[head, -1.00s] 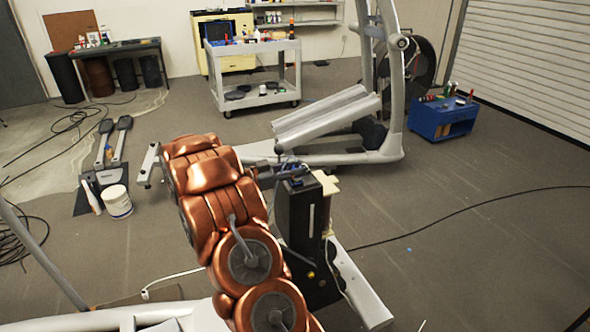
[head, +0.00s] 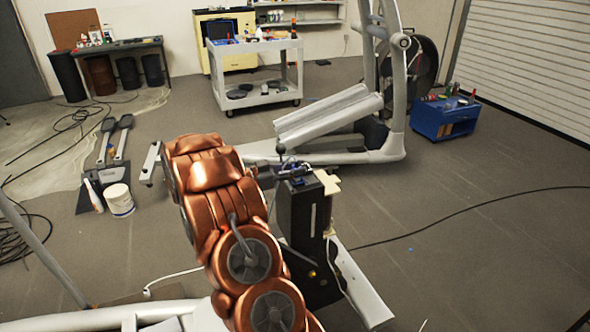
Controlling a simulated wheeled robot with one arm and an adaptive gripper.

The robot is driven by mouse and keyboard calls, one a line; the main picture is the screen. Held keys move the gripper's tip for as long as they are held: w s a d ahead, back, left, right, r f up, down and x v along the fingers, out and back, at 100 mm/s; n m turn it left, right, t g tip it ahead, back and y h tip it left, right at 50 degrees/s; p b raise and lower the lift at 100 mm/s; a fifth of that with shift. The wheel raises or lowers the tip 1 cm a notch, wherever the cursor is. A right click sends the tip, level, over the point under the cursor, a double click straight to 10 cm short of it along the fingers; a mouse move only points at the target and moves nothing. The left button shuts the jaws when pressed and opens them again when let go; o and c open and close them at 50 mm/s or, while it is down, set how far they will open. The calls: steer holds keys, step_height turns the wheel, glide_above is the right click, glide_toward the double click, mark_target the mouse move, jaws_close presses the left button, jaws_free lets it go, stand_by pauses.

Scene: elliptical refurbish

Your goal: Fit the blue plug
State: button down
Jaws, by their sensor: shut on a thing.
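My copper-coloured arm reaches from the bottom of the head view to the top of a black upright box (head: 296,222). My gripper (head: 292,173), small and dark, is at the box's top and is shut on a small blue piece, which looks like the blue plug (head: 300,170). The arm and gripper cover part of it. A socket cannot be made out, nor whether the plug touches the box.
A cream piece (head: 328,183) sits at the box's top right, and a pale cable runs down its side. A grey machine frame (head: 392,140) stands behind. A white bucket (head: 119,200) is at left.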

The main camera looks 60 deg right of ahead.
steer(key=shift+f, duration=0.65)
stand_by(1.3)
steer(key=c, duration=0.8)
jaws_free()
steer(key=v, duration=1.2)
